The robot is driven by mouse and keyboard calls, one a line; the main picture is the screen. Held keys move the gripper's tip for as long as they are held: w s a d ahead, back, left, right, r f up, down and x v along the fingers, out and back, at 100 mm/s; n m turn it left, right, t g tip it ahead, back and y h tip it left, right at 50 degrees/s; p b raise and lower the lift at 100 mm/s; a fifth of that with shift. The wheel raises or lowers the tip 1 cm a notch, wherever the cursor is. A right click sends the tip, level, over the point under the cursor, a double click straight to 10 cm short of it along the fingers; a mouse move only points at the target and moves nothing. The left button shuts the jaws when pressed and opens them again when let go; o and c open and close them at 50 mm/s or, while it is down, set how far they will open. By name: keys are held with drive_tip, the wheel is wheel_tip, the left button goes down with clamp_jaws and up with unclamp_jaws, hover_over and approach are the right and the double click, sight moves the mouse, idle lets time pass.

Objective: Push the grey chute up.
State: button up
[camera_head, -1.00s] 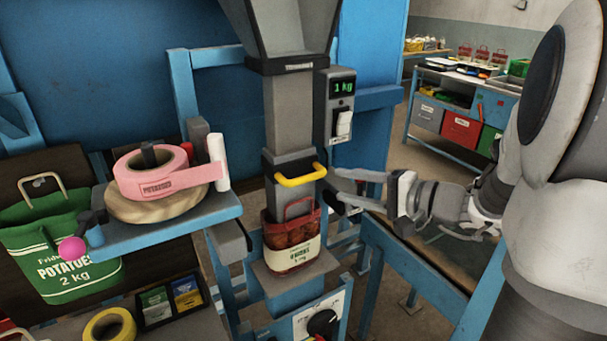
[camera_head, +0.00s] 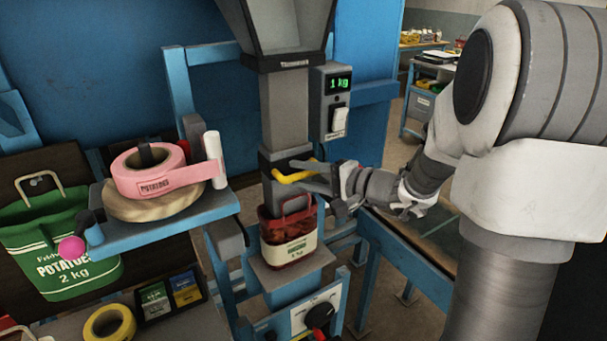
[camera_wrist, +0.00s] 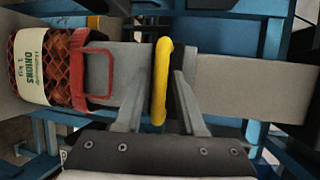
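The grey chute (camera_head: 286,108) hangs upright below the hopper. A yellow handle (camera_head: 286,179) sticks out from a darker collar at its lower end. The handle shows in the wrist view (camera_wrist: 160,82) as a yellow bar across the chute. My gripper (camera_head: 304,175) reaches in from the right with one finger above the handle and one below. In the wrist view my gripper (camera_wrist: 158,108) is open around the handle, with a gap on both sides, narrower at the upper finger. A red onion sack (camera_head: 289,238) stands under the chute; its red carry loop (camera_wrist: 103,65) lies close to the lower finger.
A scale display (camera_head: 338,100) reading 1 kg hangs right of the chute. At left, a blue shelf (camera_head: 180,232) carries a pink label roll (camera_head: 138,180). A green potato sack (camera_head: 60,250) hangs further left. A blue frame (camera_head: 415,255) stands below my arm.

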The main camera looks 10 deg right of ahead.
clamp_jaws()
idle(1.2)
